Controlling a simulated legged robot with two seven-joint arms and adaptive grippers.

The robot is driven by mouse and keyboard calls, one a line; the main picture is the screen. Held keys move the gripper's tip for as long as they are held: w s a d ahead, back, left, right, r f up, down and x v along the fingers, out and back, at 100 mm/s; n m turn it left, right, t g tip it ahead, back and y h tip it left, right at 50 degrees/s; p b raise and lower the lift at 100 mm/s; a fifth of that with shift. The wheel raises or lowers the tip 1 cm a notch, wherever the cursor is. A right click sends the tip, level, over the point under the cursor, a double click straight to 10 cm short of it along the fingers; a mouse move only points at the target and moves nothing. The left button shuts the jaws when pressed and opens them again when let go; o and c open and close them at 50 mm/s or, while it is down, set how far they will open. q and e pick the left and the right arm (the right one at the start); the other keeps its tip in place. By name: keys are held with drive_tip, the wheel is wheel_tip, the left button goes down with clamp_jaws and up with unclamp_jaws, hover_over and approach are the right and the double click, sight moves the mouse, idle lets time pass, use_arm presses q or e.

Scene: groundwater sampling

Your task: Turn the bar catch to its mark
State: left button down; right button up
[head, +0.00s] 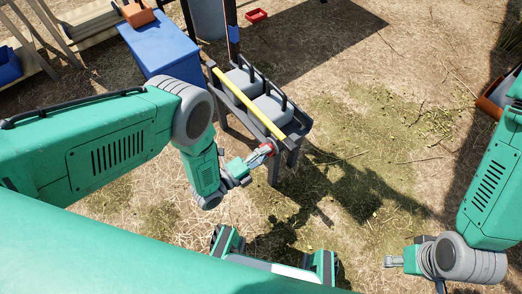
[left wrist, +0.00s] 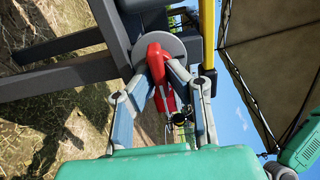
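The bar catch is a red handle (left wrist: 157,62) on a round grey disc (left wrist: 178,45) at the end of the dark rack; a bit of its red also shows in the head view (head: 267,149). My left gripper (head: 262,155) is at this end of the rack. In the left wrist view its two fingertips (left wrist: 160,74) close in on both sides of the red handle and appear to grip it. I cannot make out the mark. My right gripper (head: 394,261) hangs low at the right, away from the rack, with nothing visible in it.
A yellow bar (head: 246,101) runs along the rack over two grey containers (head: 272,108) with black handles. A blue box (head: 158,45) stands behind left of the rack. Straw-covered ground right of the rack is clear.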

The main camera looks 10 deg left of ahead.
use_arm(q)
drive_tip(key=shift+d+f, duration=0.1)
drive_tip(key=shift+d, duration=0.25)
use_arm(e)
drive_tip(key=shift+d, duration=0.3)
use_arm(q)
drive_tip(key=shift+s, duration=0.1)
use_arm(e)
drive_tip(key=shift+a, duration=0.1)
use_arm(q)
drive_tip(key=shift+a+n, duration=0.1)
drive_tip(key=shift+n, duration=0.2)
drive_tip(key=n, duration=0.3)
drive_tip(key=shift+a, duration=0.1)
drive_tip(key=n, duration=1)
drive_tip(key=shift+a, duration=0.15)
drive_tip(key=n, duration=0.4)
drive_tip(key=shift+r, duration=0.2)
drive_tip(key=c, duration=1.5)
unclamp_jaws()
drive_tip(key=shift+c, duration=0.2)
drive_tip(key=shift+w+r, duration=0.1)
drive_tip(key=shift+w, duration=0.1)
